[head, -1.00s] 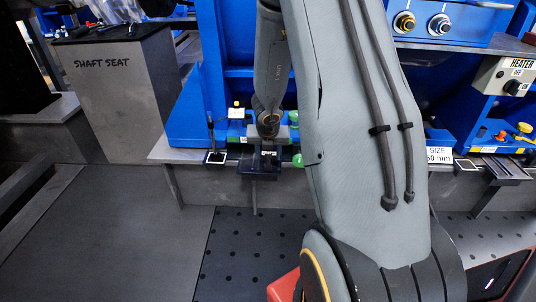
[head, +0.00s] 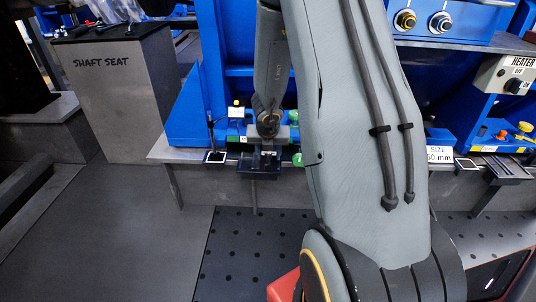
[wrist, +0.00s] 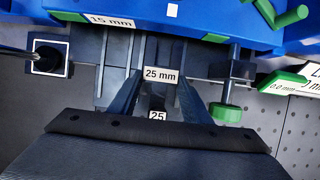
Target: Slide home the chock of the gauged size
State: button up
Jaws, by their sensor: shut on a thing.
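My gripper (wrist: 160,98) is shut on a dark chock (wrist: 157,117) marked "25", seen between the fingers in the wrist view. The fingers hide the chock's sides. A "25 mm" label (wrist: 161,75) sits straight ahead, just beyond the chock, on the dark fixture. I cannot tell whether the chock touches the fixture or how deep it sits. In the head view my gripper (head: 267,150) is at the front edge of the blue machine (head: 195,115), and the chock cannot be made out there.
A "15 mm" label (wrist: 110,20) is on the blue part farther back. A green-knobbed piece (wrist: 226,113) stands close right of my gripper. A white-framed dark square (wrist: 47,58) lies to the left. A size sign (head: 439,155), partly hidden by my arm, stands right.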

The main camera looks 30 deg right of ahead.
jog(key=shift+f, duration=0.1)
jog(key=o, duration=1.6)
